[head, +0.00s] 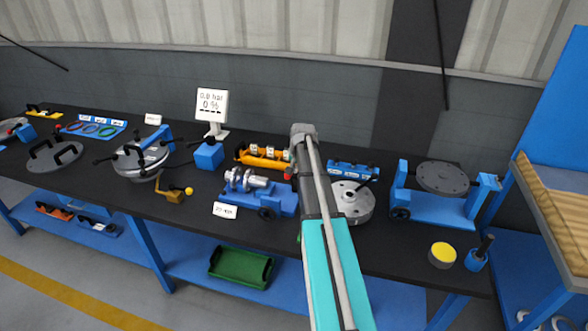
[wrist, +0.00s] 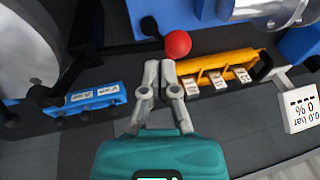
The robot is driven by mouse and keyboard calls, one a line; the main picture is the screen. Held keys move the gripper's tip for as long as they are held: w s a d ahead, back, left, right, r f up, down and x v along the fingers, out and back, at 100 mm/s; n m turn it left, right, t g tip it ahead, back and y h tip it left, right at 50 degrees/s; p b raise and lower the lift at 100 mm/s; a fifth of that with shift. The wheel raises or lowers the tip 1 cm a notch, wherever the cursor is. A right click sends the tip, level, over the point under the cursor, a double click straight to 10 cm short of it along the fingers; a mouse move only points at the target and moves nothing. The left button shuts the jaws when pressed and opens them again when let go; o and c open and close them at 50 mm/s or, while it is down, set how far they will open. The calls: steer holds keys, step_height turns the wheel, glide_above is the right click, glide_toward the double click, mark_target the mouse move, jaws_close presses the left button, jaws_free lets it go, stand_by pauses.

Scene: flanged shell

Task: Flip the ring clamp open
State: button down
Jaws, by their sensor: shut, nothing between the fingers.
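My gripper (wrist: 160,68) is shut and empty in the wrist view, fingertips together just short of a red ball knob (wrist: 178,43). The knob sits by a dark rod in front of a blue block; whether the fingers touch it I cannot tell. A silver cylinder with a band around it (wrist: 285,12) lies at the top right of the wrist view. In the head view a silver flanged part (head: 245,182) sits on a blue fixture (head: 284,199), with the red knob (head: 288,172) beside my arm. The ring clamp cannot be told apart for certain. My arm hides the gripper in the head view.
An orange block with labels (head: 263,160) and a blue labelled block (head: 352,170) stand behind. A silver round flange (head: 352,207) is right of my arm. A display (head: 212,106) reads 0 %. A blue stand with a grey disc (head: 442,178) is farther right.

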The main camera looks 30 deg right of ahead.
steer(key=p+v, duration=0.9)
steer(key=v, duration=0.1)
steer(key=shift+w+a+r+p, duration=0.25)
steer(key=shift+r+p, duration=0.1)
steer(key=shift+r, duration=0.05)
stand_by(0.7)
steer(key=s+a+f+n+g+b, duration=0.1)
steer(key=s+a, duration=0.5)
steer(key=a, duration=0.6)
steer(key=s+a+f+n+g+b, duration=0.1)
steer(key=s+a+n, duration=0.4)
steer(key=a, duration=0.6)
steer(key=s+a+f+n+g+b, duration=0.1)
steer(key=s+a+f+n+b, duration=0.2)
steer(key=s+a, duration=0.5)
steer(key=a+f+n, duration=0.1)
steer(key=a, duration=0.3)
steer(key=shift+a, duration=0.3)
